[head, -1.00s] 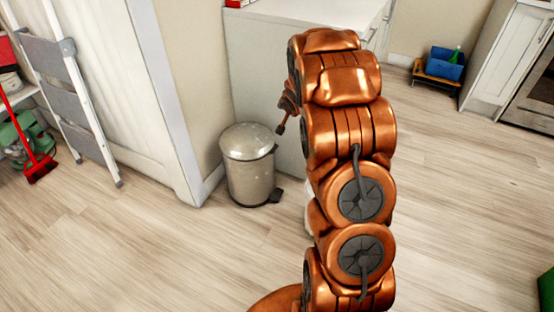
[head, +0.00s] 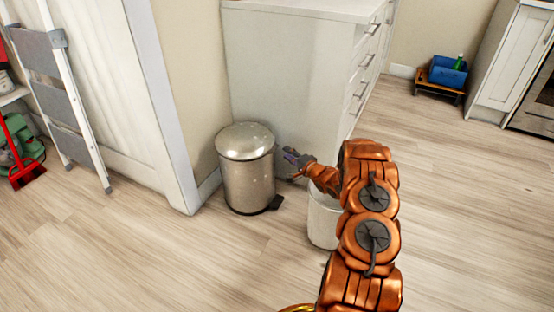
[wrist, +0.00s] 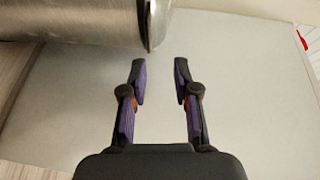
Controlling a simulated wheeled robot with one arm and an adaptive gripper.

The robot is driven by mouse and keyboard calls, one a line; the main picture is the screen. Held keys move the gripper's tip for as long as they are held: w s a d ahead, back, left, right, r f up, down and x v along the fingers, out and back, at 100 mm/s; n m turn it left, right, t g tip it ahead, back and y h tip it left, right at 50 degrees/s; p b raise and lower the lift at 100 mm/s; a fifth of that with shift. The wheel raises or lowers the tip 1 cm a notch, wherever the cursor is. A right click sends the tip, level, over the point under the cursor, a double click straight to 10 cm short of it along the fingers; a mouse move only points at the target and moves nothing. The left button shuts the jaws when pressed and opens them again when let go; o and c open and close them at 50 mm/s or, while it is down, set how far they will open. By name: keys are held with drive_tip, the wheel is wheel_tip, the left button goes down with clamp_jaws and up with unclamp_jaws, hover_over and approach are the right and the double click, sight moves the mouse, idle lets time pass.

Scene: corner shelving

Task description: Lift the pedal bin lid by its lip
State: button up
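The pedal bin (head: 247,182) is a grey metal cylinder standing upright on the floor, with a dark pedal (head: 276,202) at its base. Its domed lid (head: 245,140) looks shut. My gripper (head: 291,158) is just right of the bin, a little below the lid's rim, and apart from it in the head view. In the wrist view my gripper (wrist: 160,65) has its two fingers spread with nothing between them. The metal bin (wrist: 75,18) crosses the top left there, its rounded edge just beyond the fingertips. The lip itself is hard to make out.
A white drawer cabinet (head: 285,80) stands behind the bin, and a wall corner (head: 180,150) is close on its left. A white container (head: 323,220) stands right of the bin, partly behind my arm. A stepladder (head: 65,100) leans at left. The floor in front is clear.

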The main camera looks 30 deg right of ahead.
drive_tip(key=w+a+f+t+b, duration=0.1)
drive_tip(key=w+f+b, duration=0.1)
drive_tip(key=w, duration=0.4)
drive_tip(key=shift+w+a+f+m+y+b, duration=0.2)
drive_tip(key=shift+w+a+m+y+b, duration=0.1)
drive_tip(key=shift+y+b, duration=0.1)
drive_tip(key=shift+c, duration=0.4)
clamp_jaws()
idle(0.4)
